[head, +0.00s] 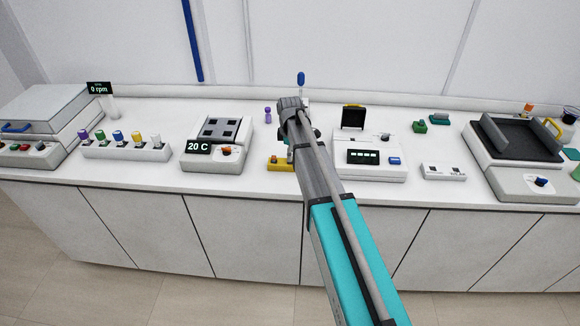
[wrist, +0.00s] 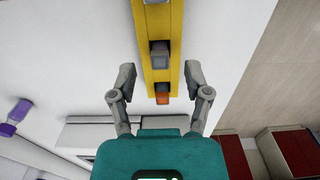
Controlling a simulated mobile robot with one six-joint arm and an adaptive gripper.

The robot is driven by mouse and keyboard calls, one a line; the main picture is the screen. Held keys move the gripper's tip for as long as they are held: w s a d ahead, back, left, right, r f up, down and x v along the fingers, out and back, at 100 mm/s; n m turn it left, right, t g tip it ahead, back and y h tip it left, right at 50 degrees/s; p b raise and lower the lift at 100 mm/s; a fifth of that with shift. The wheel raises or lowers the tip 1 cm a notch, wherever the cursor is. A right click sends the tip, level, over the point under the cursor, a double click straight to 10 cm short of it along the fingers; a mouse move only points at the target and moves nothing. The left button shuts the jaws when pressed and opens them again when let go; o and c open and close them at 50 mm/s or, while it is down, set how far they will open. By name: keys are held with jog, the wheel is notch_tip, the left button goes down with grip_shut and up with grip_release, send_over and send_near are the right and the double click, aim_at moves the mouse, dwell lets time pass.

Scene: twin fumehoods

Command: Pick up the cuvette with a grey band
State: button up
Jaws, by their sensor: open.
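A yellow rack (wrist: 175,40) runs down the upper middle of the wrist view. A grey-topped piece (wrist: 160,54) sits in it, which looks like the grey-banded cuvette. My gripper (wrist: 159,74) is open and empty, with one finger on each side of the rack and the grey piece just beyond the fingertips. In the head view the yellow rack (head: 280,164) lies beside my arm, which partly covers it; the cuvettes are too small to tell there.
Left of the rack stands a heater block (head: 217,145) reading 20 C. Right of it is an instrument with a raised dark lid (head: 354,117). A purple object (head: 267,115) stands behind the rack. Bare white bench lies around the rack, with the front edge close by.

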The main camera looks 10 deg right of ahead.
jog(key=shift+f+b, duration=0.8)
jog(key=shift+f, duration=0.35)
jog(key=c, duration=0.8)
